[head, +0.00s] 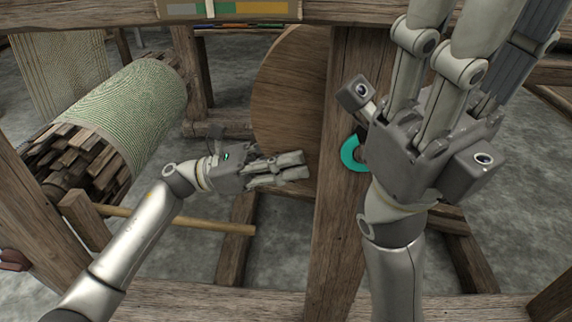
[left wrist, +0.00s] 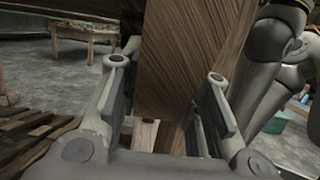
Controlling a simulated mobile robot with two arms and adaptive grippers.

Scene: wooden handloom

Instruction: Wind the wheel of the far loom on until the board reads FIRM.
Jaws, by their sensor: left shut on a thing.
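The wooden wheel (head: 288,85) is a large brown disc left of an upright post; the post hides its right part. My left gripper (head: 303,167) is shut on the wheel's lower rim.
The upright post (head: 340,230) stands between my two arms. A teal ring (head: 349,154) shows beside it, partly behind my right gripper. A roller wound with green cloth (head: 140,105) is at the left. A wooden rod (head: 215,226) lies below my left wrist.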

